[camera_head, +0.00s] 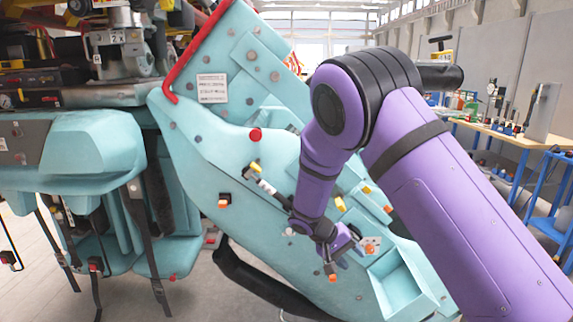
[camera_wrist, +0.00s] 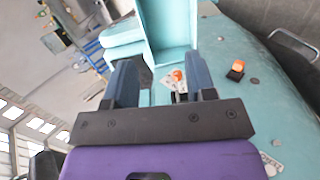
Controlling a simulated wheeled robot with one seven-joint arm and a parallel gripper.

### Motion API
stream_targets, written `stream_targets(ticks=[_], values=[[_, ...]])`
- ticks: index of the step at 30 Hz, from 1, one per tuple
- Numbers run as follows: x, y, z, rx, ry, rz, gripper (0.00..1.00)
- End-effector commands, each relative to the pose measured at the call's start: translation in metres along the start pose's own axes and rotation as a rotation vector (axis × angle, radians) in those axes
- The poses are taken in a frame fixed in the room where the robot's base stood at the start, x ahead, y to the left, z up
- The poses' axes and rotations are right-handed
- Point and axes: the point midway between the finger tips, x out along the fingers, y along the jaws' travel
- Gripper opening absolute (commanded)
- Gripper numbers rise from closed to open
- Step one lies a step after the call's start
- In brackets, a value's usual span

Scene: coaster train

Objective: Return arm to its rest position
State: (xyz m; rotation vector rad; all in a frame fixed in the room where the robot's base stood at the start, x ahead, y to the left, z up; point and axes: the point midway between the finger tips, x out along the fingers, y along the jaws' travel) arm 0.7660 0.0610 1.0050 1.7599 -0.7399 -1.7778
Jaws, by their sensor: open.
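My purple arm reaches from the right in the head view down to the teal coaster car body (camera_head: 215,150). My gripper (camera_head: 345,262) is close to the teal panel, beside a small white plate with an orange knob (camera_head: 371,246). In the wrist view my gripper (camera_wrist: 160,85) has its two dark fingers apart, with nothing held between them. The plate with its orange knob (camera_wrist: 178,77) shows between and beyond the fingers. Whether the fingertips touch the panel cannot be told.
A teal open compartment (camera_head: 402,290) lies just right of the gripper. A red bar (camera_head: 195,50) edges the car. Yellow and orange knobs dot the panel. Teal seats with hanging straps (camera_head: 80,150) are at left. A workbench with tools (camera_head: 500,137) stands at right.

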Motion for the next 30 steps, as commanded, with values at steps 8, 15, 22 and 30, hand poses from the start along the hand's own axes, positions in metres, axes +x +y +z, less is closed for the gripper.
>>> stream_targets(ticks=[8, 15, 22, 30], values=[[-0.017, 0.037, 0.009, 0.016, -0.022, -0.085, 0.51], [-0.04, 0.092, 0.03, 0.039, -0.039, -0.215, 0.51], [-0.065, 0.153, 0.062, 0.059, -0.029, -0.359, 0.51], [-0.087, 0.215, 0.111, 0.083, 0.017, -0.509, 0.51]])
